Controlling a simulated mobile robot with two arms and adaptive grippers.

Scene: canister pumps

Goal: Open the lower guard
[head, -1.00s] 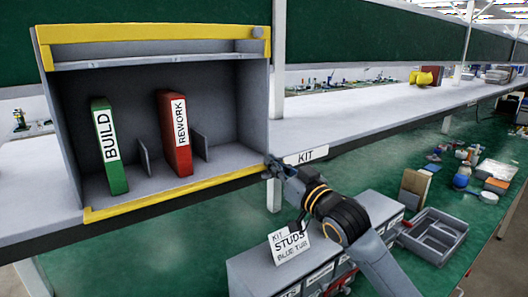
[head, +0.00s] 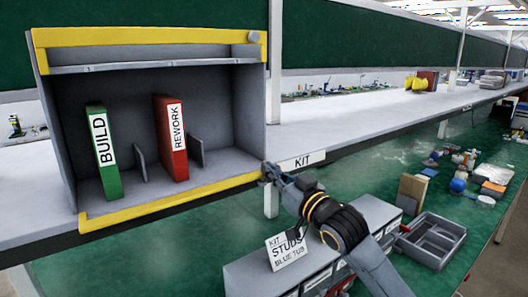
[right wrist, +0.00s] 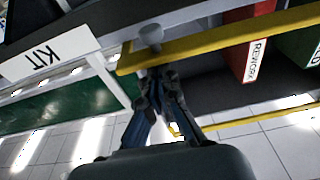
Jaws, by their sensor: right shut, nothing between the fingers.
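The lower guard (head: 170,203) shows as a yellow bar along the bottom front of the grey cabinet (head: 252,110). My right gripper (head: 266,174) is at the bar's right end, with its fingers closed and nothing held. In the right wrist view, the shut fingers (right wrist: 160,82) are close against the yellow bar (right wrist: 225,42), near a grey knob (right wrist: 150,34) at its end. I cannot tell whether they touch. The upper guard (head: 140,37) is a yellow-framed panel at the cabinet top, with a round knob at its right. My left gripper is not in view.
A green BUILD binder (head: 104,150) and a red REWORK binder (head: 171,138) stand inside the cabinet. A KIT label (head: 302,159) is on the shelf edge just right of my gripper.

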